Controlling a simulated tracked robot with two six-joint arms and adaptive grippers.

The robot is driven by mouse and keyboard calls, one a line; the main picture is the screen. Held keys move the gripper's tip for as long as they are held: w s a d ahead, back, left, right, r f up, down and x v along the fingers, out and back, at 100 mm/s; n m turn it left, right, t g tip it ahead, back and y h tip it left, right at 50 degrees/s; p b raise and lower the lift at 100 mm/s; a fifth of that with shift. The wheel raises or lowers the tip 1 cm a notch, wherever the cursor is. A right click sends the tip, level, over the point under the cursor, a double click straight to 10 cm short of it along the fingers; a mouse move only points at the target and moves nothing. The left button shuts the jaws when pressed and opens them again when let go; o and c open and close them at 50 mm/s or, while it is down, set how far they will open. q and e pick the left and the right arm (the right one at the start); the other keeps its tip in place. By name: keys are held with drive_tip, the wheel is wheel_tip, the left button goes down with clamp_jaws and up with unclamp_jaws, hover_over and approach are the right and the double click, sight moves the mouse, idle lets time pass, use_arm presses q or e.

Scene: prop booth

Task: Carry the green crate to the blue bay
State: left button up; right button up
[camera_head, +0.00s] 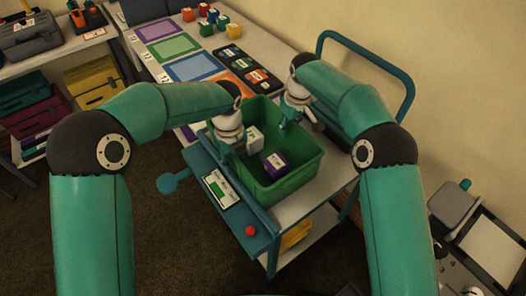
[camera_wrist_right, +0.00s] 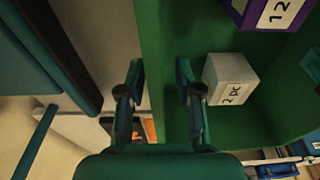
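The green crate (camera_head: 298,180) stands on a trolley in the head view. It holds a white block (camera_head: 255,138) and a purple block (camera_head: 274,164); both also show in the wrist view, the white one (camera_wrist_right: 230,78) and the purple one (camera_wrist_right: 272,12). My right gripper (camera_head: 302,124) is at the crate's right wall. In the wrist view its fingers (camera_wrist_right: 158,92) are apart on either side of the wall, with visible gaps. My left gripper (camera_head: 235,150) is at the crate's left rim; its finger opening is unclear. The blue bay (camera_head: 195,67) is a blue rectangle on the table behind.
Purple (camera_head: 158,31) and green (camera_head: 175,47) rectangles lie beyond the blue one. A dark tray (camera_head: 250,76) with labelled items and several coloured blocks (camera_head: 207,27) are on the table. The trolley has a teal handle (camera_head: 380,62) at right and a red button (camera_head: 250,230) in front.

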use_arm(q)
clamp_jaws()
use_arm(e)
clamp_jaws()
